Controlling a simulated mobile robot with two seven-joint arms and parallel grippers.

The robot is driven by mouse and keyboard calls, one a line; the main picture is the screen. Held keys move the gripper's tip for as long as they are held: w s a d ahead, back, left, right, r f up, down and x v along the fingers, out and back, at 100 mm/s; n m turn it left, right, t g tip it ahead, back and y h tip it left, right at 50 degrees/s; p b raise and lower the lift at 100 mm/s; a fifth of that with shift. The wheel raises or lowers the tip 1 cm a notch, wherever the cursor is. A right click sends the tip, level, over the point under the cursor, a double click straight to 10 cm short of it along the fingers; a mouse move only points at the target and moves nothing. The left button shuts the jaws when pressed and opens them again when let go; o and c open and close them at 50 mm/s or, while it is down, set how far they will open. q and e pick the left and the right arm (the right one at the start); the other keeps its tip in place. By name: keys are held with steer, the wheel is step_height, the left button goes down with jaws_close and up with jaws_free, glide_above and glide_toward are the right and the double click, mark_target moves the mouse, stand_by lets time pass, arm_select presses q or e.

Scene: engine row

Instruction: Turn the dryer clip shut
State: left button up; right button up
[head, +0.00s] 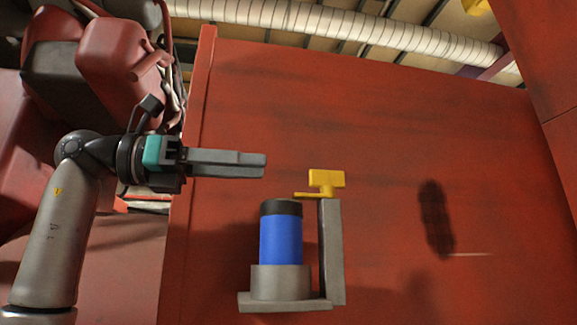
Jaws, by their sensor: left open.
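The yellow dryer clip (325,181) sits on top of an upright grey post, with a thin yellow arm pointing left towards the dryer's black top. The dryer is a blue cylinder (281,238) with a black cap (281,207), standing upright in a grey round holder (281,281). My left gripper (265,166) is up and to the left of the clip, apart from it, its fingers pointing right above the black cap. It holds nothing visible. Its fingers overlap in this side view. My right gripper is not in the view.
The grey post (331,250) rises at the right of the holder from a grey base (285,303). A large red panel (390,130) stands behind, with a dark oval mark and shadows on it. Red machinery (115,60) is at the upper left. The space right of the clip is clear.

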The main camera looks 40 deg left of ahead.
arm_select(q)
steer(key=shift+v, duration=1.75)
